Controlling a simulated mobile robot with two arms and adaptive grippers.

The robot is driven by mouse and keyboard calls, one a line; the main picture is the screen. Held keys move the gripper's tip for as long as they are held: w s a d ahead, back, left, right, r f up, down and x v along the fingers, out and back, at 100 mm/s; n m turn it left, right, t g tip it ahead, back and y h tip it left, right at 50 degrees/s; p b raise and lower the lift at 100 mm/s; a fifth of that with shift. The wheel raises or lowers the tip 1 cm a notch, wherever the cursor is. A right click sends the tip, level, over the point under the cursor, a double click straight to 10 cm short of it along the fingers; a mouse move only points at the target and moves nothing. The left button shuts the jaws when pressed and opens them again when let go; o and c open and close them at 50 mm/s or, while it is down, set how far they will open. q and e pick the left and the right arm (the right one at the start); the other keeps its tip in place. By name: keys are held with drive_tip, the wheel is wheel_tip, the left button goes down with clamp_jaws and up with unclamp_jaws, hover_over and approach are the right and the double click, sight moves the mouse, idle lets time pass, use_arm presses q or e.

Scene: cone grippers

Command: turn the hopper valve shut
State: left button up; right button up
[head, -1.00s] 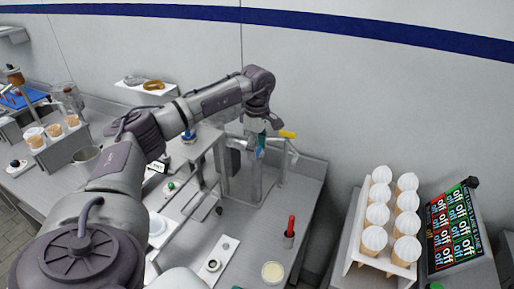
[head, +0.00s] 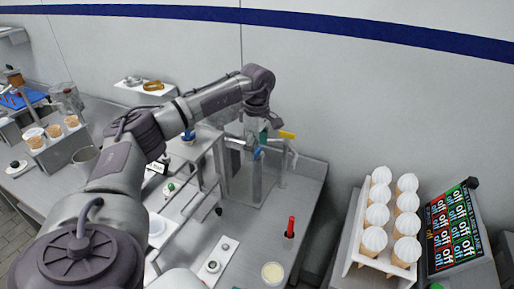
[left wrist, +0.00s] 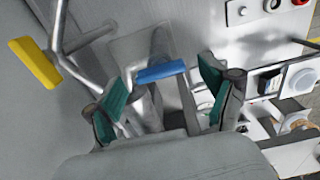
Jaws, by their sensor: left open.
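Two valve levers show by the hopper stand: one with a blue grip (head: 258,153) and one with a yellow grip (head: 287,134). I cannot tell from the frames which is the hopper valve. My left gripper (head: 262,138) reaches down from above beside them, its fingers partly hidden by its wrist. In the left wrist view, the gripper (left wrist: 162,98) is open, with teal pads on both fingers. The blue grip (left wrist: 160,72) lies across the gap between the fingers; contact is unclear. The yellow grip (left wrist: 35,62) is outside the fingers, at left. My right gripper is out of view.
A red-handled tool (head: 290,227) and a round cream-coloured dish (head: 272,272) stand on the counter in front. A rack (head: 352,235) of topped cones stands at right beside a dark sign panel (head: 455,228).

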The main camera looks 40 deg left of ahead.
sight(257, 151)
use_arm(q)
wheel_tip(257, 151, up, 12)
drive_tip(key=shift+f, duration=0.2)
drive_tip(key=shift+f, duration=0.1)
idle(0.6)
